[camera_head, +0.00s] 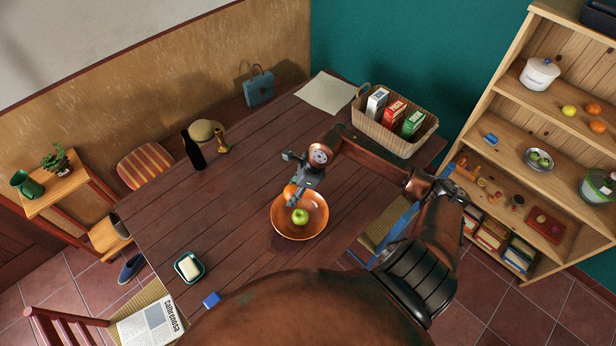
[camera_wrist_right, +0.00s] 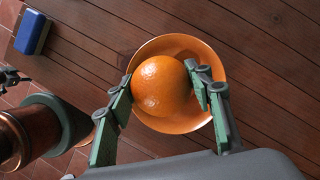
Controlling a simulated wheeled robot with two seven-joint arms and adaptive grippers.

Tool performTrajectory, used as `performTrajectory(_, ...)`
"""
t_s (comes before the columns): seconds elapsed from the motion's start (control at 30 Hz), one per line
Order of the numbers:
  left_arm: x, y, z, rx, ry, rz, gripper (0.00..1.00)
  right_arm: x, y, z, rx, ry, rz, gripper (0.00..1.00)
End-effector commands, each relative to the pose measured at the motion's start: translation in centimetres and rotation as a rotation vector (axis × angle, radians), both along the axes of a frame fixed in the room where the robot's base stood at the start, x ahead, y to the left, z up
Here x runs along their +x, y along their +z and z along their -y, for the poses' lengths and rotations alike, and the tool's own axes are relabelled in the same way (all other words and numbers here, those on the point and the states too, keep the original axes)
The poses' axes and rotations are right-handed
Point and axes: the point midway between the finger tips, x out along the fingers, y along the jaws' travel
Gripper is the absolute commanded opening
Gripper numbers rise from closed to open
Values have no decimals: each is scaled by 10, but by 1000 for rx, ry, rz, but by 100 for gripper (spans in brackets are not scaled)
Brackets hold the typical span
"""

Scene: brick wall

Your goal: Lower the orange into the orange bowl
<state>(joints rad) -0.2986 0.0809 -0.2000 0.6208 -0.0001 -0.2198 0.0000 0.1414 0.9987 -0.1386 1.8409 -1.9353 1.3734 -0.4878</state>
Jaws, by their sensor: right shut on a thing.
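The orange bowl (camera_head: 314,222) stands on the wooden table, with a green apple (camera_head: 300,216) inside it in the head view. My right gripper (camera_head: 292,194) is over the bowl's upper left rim, shut on the orange (camera_head: 289,190). In the right wrist view the orange (camera_wrist_right: 161,86) sits between the two fingers of the gripper (camera_wrist_right: 163,92), with the bowl (camera_wrist_right: 192,47) behind it. The orange hides much of the bowl there, and the apple does not show. How high the orange is above the bowl is hard to tell.
On the table (camera_head: 240,205) are a dark bottle (camera_head: 192,150), a brass candlestick (camera_head: 221,141), a butter dish (camera_head: 189,267), a blue block (camera_head: 211,299) and a basket of cartons (camera_head: 372,132). A shelf (camera_head: 500,120) stands at the right. The table left of the bowl is clear.

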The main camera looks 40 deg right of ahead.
Motion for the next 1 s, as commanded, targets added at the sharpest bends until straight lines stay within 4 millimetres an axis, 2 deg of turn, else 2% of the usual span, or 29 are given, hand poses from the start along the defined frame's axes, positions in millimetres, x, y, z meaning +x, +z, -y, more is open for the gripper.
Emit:
performTrajectory(0.03, 0, 9, 0, 0, 0, 1, 40, -2, 7, 11, -1, -76, -1, 19)
performTrajectory(0.2, 1, 21, 0, 0, 0, 1, 40, -4, 14, 41, 1, -291, 0, 19)
performTrajectory(0.3, 0, 24, 0, 0, 0, 1, 40, -5, 16, 52, 1, -368, 0, 19)
performTrajectory(0.47, 0, 23, 1, -1, 0, 0, 40, -6, 13, 60, 1, -422, 0, 19)
performTrajectory(0.57, -1, 17, 1, -1, 0, 0, 40, -6, 3, 60, 2, -427, -2, 19)
performTrajectory(1.0, -5, -25, 2, -2, 1, -7, 40, -6, -69, 59, 1, -423, -4, 19)
